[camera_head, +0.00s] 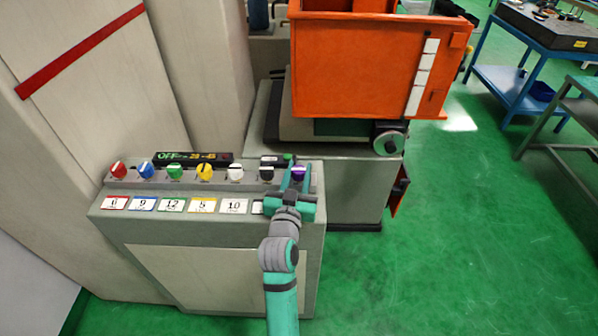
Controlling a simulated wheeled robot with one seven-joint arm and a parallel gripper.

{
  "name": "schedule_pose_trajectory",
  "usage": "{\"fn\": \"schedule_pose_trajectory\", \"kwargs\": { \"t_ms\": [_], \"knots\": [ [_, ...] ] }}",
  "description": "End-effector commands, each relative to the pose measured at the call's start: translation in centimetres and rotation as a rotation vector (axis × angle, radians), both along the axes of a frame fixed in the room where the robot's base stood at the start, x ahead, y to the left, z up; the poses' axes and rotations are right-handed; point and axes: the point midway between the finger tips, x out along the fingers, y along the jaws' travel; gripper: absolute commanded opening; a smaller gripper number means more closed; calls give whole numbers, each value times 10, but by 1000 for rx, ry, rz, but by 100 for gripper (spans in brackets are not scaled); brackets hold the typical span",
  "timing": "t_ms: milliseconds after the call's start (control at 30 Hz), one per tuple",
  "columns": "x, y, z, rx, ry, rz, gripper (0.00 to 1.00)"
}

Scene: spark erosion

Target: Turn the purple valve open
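The purple valve (298,173) is the rightmost in a row of coloured knobs on top of a grey-beige console (215,283). My gripper (290,182) is at this valve, above the console's right end. Its teal fingers reach around or beside the purple knob and partly hide it. I cannot tell whether the fingers touch the valve or how far apart they are. The valve's turned position is too small to read. My gripper also hides the labels below it.
Left of the purple valve stand a black knob (266,173), a white knob (235,171), a yellow knob (205,171) and others. A display (194,157) sits behind them. An orange machine tank (355,65) rises behind the console. Green floor (440,250) is clear at right.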

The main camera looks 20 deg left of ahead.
Motion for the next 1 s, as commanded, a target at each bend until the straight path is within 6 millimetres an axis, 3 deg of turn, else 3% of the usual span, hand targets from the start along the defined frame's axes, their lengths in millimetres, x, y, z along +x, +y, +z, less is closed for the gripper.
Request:
{"fn": "schedule_pose_trajectory", "kwargs": {
  "t_ms": [67,467,1000],
  "knots": [
    [0,0,0,0,0,-1,8],
    [0,-2,0,0,1,28,8],
    [0,-3,-1,0,2,257,8]
  ]
}}
